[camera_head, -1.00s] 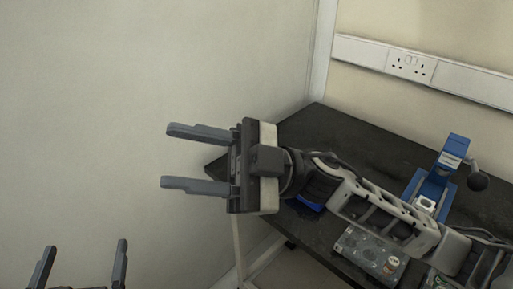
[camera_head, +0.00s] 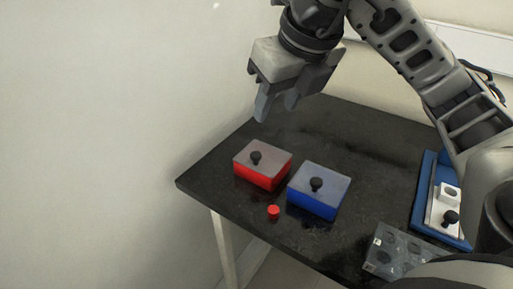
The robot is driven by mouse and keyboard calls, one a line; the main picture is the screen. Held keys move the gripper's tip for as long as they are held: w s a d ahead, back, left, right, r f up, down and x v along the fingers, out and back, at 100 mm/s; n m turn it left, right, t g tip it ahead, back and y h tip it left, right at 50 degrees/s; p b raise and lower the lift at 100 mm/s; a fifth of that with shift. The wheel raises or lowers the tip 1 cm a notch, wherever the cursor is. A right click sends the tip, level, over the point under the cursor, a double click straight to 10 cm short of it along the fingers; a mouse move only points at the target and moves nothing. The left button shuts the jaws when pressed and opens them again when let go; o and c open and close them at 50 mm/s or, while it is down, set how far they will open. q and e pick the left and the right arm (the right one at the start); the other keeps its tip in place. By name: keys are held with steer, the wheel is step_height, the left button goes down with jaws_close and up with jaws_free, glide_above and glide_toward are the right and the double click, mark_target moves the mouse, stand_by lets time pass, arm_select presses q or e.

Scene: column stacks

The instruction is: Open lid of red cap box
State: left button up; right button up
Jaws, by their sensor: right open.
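A red box (camera_head: 262,177) with a grey lid (camera_head: 270,153) stands on the black table near its left end. The lid lies flat on the box, and a black knob (camera_head: 256,157) sticks up from it. My right gripper (camera_head: 277,107) is open and empty, pointing down above and behind the red box, apart from it. A small red cap (camera_head: 273,212) lies on the table in front of the boxes. My left gripper is not in view.
A blue box (camera_head: 314,203) with a grey lid and black knob stands close to the right of the red box. A clear tray with holes (camera_head: 397,252) lies at the front right. A blue stand with a white part (camera_head: 445,206) is at the right. A wall borders the left.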

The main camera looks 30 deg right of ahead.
mark_target(256, 154)
steer(key=b+x, duration=0.1)
steer(key=x, duration=1.3)
steer(key=shift+s+b, duration=0.15)
steer(key=shift+b, duration=0.2)
jaws_close()
